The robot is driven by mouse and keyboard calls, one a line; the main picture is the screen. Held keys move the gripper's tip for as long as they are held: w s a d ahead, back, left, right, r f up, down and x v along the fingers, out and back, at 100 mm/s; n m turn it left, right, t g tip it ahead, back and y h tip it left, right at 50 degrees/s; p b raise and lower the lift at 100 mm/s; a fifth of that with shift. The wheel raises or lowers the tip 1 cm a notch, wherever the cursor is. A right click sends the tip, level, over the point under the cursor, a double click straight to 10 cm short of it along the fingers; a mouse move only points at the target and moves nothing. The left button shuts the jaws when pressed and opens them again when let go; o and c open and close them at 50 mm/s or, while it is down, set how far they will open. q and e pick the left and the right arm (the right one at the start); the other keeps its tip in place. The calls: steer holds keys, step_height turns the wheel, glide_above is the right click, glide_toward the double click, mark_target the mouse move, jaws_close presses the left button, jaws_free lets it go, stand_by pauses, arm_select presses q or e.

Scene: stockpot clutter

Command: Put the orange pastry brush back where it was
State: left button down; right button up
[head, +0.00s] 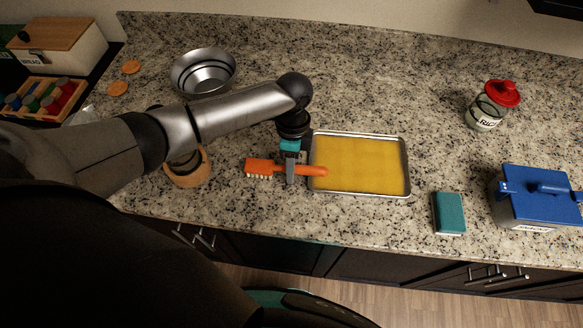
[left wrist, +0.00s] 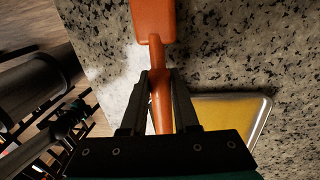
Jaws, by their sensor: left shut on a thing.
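The orange pastry brush (head: 262,166) is held in my left gripper (head: 290,176), its pale bristles to the left and its handle to the right. The handle's end overlaps the left edge of the metal tray (head: 408,168) in the head view. In the left wrist view the two fingers of my left gripper (left wrist: 160,85) are shut around the brush's orange handle (left wrist: 161,100), with the wide head (left wrist: 153,18) beyond them. I cannot tell how high the brush is above the counter. My right gripper is not in view.
The tray holds a yellow slab (head: 360,165). A wooden ring-like holder (head: 188,176), partly behind my arm, stands left of the brush. A steel bowl (head: 203,72), red-lidded jar (head: 487,110), teal block (head: 449,213) and blue-lidded box (head: 540,200) stand around. Counter between bowl and jar is clear.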

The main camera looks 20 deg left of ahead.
arm_select(q)
steer(key=shift+f, duration=0.2)
steer(key=shift+f, duration=0.15)
steer(key=c, duration=0.7)
jaws_free()
steer(key=r, duration=0.4)
steer(key=w+r, duration=0.1)
steer(key=r, duration=0.3)
steer(key=w+r, duration=0.1)
steer(key=r, duration=0.3)
steer(key=shift+w+a+r, duration=0.15)
steer(key=shift+a, duration=0.15)
